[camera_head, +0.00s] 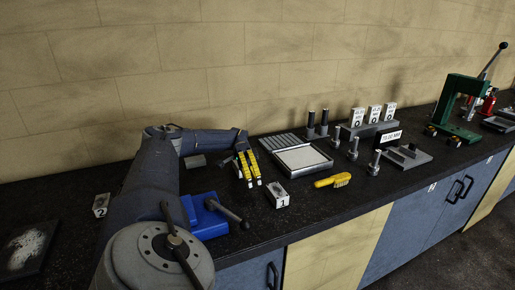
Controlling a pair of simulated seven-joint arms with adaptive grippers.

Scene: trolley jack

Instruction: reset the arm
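My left gripper (253,184) hangs over the black bench top, in front of the grey tray. Its two yellow-and-black fingers point down toward the bench front, with a narrow dark gap between them and nothing visible in it. My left arm comes in from the lower left and bends over at the top toward the gripper. My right gripper is not in view.
A blue vise (207,217) stands near the arm. A white block marked 1 (278,195), a yellow brush (333,180) and a light-floored tray (301,159) lie close to the gripper. Upright pins, gauges and a green press (458,108) stand farther right.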

